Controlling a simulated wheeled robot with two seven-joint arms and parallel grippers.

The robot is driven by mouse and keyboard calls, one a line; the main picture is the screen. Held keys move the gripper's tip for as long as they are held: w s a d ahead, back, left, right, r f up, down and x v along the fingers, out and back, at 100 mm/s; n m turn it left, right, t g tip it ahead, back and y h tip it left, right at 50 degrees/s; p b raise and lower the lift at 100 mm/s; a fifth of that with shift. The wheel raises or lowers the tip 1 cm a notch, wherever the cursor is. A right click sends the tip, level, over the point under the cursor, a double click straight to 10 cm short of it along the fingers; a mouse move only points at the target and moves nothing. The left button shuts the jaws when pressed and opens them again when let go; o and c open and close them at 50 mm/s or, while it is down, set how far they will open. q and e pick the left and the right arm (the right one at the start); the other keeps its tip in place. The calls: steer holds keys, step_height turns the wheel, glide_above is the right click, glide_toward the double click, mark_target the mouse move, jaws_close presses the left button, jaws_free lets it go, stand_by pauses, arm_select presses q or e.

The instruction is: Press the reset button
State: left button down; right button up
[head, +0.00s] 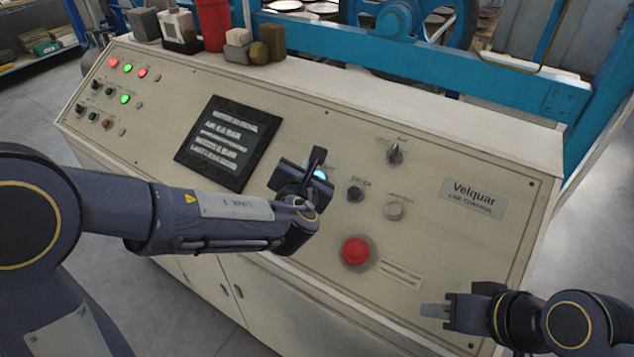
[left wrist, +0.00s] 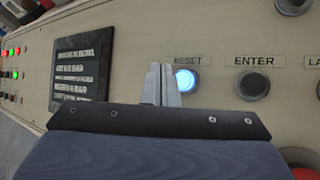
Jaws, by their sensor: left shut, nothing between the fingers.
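The reset button (left wrist: 187,80) is a round, lit blue-white button under a "RESET" label in the left wrist view. In the head view its lit face (head: 320,174) shows just past my left gripper (head: 318,158), which partly covers it. My left gripper is shut and empty. In the left wrist view its fingertips (left wrist: 161,84) are just left of the button and overlap its left edge; I cannot tell whether they touch it. My right gripper (head: 436,311) is low at the panel's lower right, away from the buttons; its finger gap is not clear.
A dark ENTER button (head: 355,193) is right of the reset button. A grey button (head: 394,210), a knob (head: 395,154) and a red mushroom button (head: 356,251) are nearby. A screen (head: 228,143) is to the left. Boxes and a red container (head: 212,24) stand on the console top.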

arm_select(q)
steer(key=shift+w+d+f+b, duration=0.15)
steer(key=shift+w+f+b, duration=0.15)
steer(key=shift+f, duration=0.25)
steer(key=shift+w+d+f+b, duration=0.2)
steer(key=shift+f+b, duration=0.25)
steer(key=shift+f, duration=0.05)
steer(key=shift+w+d+f+b, duration=0.15)
steer(key=shift+w+f+b, duration=0.15)
steer(key=shift+f, duration=0.25)
stand_by(0.8)
steer(key=shift+w+d+f+b, duration=0.15)
steer(key=shift+f+b, duration=0.2)
steer(key=shift+b, duration=0.15)
steer(key=shift+w+d+f+b, duration=0.1)
steer(key=shift+w+f+b, duration=0.05)
steer(key=shift+f+b, duration=0.3)
stand_by(0.5)
steer(key=shift+r, duration=0.2)
steer(key=shift+s+a+r+p, duration=0.25)
steer(key=shift+s+r+p, duration=0.15)
steer(key=shift+r, duration=0.2)
steer(key=shift+r, duration=0.1)
